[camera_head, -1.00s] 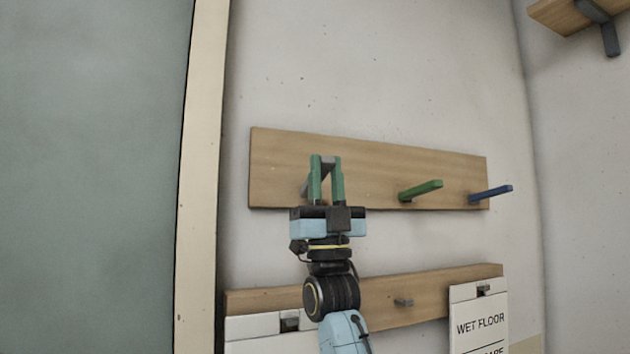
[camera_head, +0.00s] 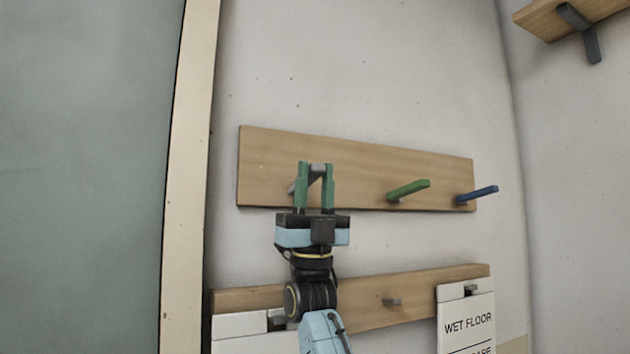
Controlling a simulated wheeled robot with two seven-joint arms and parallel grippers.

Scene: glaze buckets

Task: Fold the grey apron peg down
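The grey apron peg (camera_head: 316,173) stands out from the left part of the upper wooden board (camera_head: 270,160). Its outer end shows between the green fingertips of my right gripper (camera_head: 316,170). A short grey piece nearer the board shows left of the left finger. The rest of the peg is hidden by that finger. The fingers point up, stand a little apart, and the peg appears to fill the gap near their tips. My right gripper looks shut on the peg. My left gripper is not in view.
A green peg (camera_head: 408,190) and a blue peg (camera_head: 478,195) stick out to the right on the same board. Below is a second board (camera_head: 365,300) with hanging white signs, one reading WET FLOOR (camera_head: 467,315).

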